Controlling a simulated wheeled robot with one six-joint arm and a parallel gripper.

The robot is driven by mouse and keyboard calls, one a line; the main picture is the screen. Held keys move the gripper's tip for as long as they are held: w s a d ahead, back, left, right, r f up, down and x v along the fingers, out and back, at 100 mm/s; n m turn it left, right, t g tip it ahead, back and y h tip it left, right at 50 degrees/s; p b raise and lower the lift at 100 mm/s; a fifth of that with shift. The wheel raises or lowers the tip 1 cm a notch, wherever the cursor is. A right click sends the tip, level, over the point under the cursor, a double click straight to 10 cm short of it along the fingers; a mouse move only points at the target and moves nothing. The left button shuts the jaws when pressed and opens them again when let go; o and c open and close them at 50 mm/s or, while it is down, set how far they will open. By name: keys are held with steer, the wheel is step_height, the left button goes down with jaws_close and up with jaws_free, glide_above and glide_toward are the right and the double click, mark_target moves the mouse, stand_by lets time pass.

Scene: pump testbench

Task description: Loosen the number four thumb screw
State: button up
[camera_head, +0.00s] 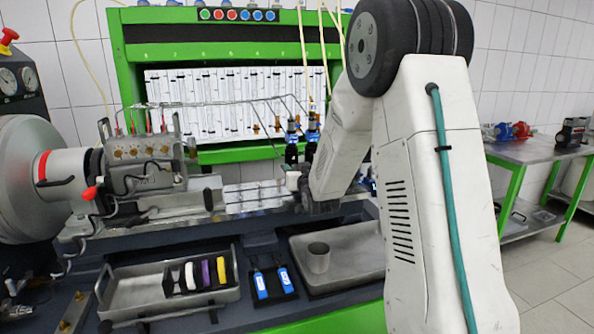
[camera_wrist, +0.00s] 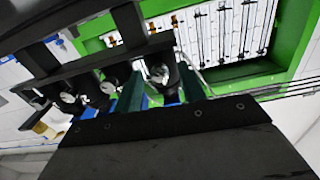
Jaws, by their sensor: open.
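In the wrist view, several dark round knobs with pale faces sit in a row on a black frame (camera_wrist: 88,58), and they look like the thumb screws. No number is readable, so I cannot tell which is number four. One knob (camera_wrist: 158,72) shows between the two teal fingers of my gripper (camera_wrist: 158,92). The fingers stand apart on either side of it. I cannot tell whether either touches it. Two other knobs (camera_wrist: 108,87) (camera_wrist: 68,97) are left of the fingers. In the head view, my arm hides most of this area, and the fingertips are not clear.
A green bench frame (camera_head: 135,75) with a white gauge panel stands behind. A metal pump assembly (camera_head: 145,165) is at the left. A tray (camera_head: 335,250) with a grey cup (camera_head: 318,258) and another tray (camera_head: 130,305) with coloured rings are in front. A side table (camera_head: 525,148) is at the right.

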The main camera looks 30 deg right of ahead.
steer(key=shift+c, duration=0.3)
jaws_close()
steer(key=n, duration=0.5)
steer(key=shift+n, duration=0.3)
steer(key=n, duration=1.1)
steer(key=shift+f+n, duration=0.1)
steer(key=shift+n, duration=0.3)
steer(key=n, duration=0.6)
steer(key=shift+n, duration=0.4)
